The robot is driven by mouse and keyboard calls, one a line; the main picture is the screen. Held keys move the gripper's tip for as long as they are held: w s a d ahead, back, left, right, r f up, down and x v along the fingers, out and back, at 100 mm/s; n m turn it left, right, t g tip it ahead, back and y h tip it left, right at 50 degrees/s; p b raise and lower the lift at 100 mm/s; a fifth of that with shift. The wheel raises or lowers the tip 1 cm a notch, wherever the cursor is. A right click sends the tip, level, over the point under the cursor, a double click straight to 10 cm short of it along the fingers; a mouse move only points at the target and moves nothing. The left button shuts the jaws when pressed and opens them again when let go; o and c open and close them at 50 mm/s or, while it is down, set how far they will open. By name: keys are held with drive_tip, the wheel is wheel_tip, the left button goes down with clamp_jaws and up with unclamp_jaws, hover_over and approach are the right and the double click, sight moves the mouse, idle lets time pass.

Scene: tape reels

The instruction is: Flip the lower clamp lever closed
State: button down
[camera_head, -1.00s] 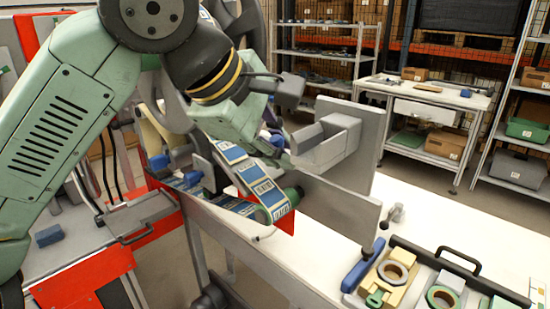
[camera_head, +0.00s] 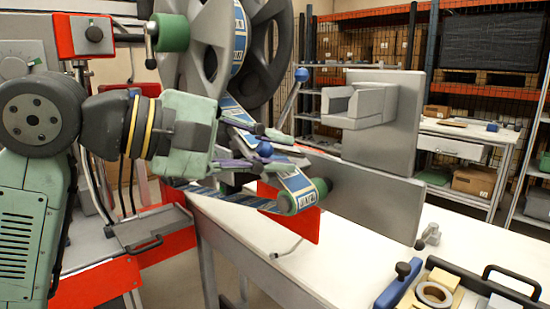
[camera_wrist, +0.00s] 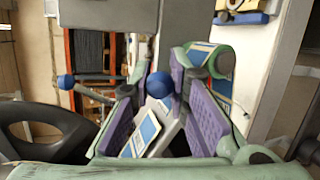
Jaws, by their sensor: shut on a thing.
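The lower clamp lever shows as a blue ball knob (camera_head: 264,149) above the strip of blue-and-white labels in the head view. The knob also shows in the wrist view (camera_wrist: 160,85), between the tips of the purple-padded fingers. My gripper (camera_head: 266,146) comes in from the left, about level, and is shut on this knob; the fingers hide most of the lever's arm. The upper clamp lever, with its own blue knob (camera_head: 301,74), stands tilted up to the right and is apart from my gripper. That upper knob (camera_wrist: 66,81) is at the left in the wrist view.
A label roll on a green roller (camera_head: 303,196) and a red plate (camera_head: 290,218) are just below my fingers. Large grey reels (camera_head: 195,50) rise behind. A grey upright panel with a bracket (camera_head: 375,106) stands to the right.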

idle(0.4)
drive_tip(key=c, duration=1.6)
unclamp_jaws()
drive_tip(key=shift+o, duration=0.2)
